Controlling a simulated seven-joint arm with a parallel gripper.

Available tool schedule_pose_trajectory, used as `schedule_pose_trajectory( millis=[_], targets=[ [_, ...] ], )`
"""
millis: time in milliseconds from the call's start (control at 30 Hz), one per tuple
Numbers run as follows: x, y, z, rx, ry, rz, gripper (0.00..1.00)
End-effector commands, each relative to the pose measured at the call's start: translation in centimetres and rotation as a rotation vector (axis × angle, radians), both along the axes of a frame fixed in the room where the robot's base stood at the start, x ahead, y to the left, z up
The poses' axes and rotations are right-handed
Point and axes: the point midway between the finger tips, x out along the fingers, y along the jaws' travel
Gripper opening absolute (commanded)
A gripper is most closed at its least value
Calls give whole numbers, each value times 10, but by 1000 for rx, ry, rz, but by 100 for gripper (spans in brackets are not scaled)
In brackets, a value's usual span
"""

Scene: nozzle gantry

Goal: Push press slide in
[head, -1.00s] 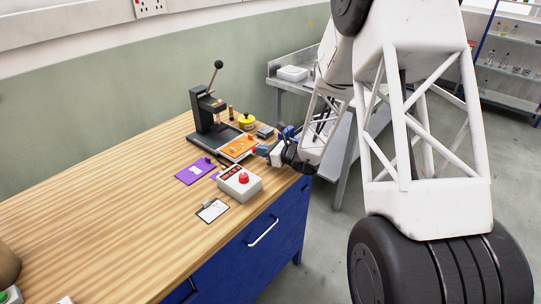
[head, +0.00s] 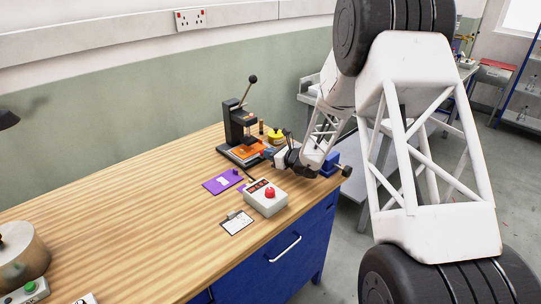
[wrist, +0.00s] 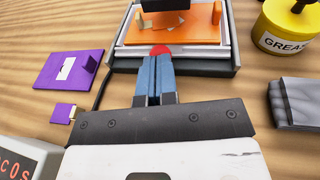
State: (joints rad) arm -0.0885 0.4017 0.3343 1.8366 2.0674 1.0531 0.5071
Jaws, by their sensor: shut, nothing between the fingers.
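The black press (head: 236,122) with its raised lever stands on the wooden bench. Its slide is an orange plate (head: 249,151) on a pale tray, lying partly under the press head; it also shows in the wrist view (wrist: 150,35). A red knob (wrist: 161,50) sits at the slide's near edge. My gripper (wrist: 157,60) is shut and empty, its blue fingertips right at the red knob, seemingly touching it. In the head view my gripper (head: 269,154) is at the slide's front side. The fingertips partly hide the knob.
A purple plate (wrist: 68,70) lies left. A control box with a red button (head: 266,198) and a clipboard (head: 237,222) are nearer. The bench's left part is mostly clear.

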Motion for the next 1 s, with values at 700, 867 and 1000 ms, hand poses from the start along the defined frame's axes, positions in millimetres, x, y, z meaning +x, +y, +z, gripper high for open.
schedule_pose_trajectory(
  millis=[700, 867, 1000],
  targets=[
    [-19, -30, 10, 1, -4, -1, 0],
    [-34, -52, 14, 0, -3, -3, 0],
    [-47, -71, 19, 1, -4, -3, 0]
  ],
)
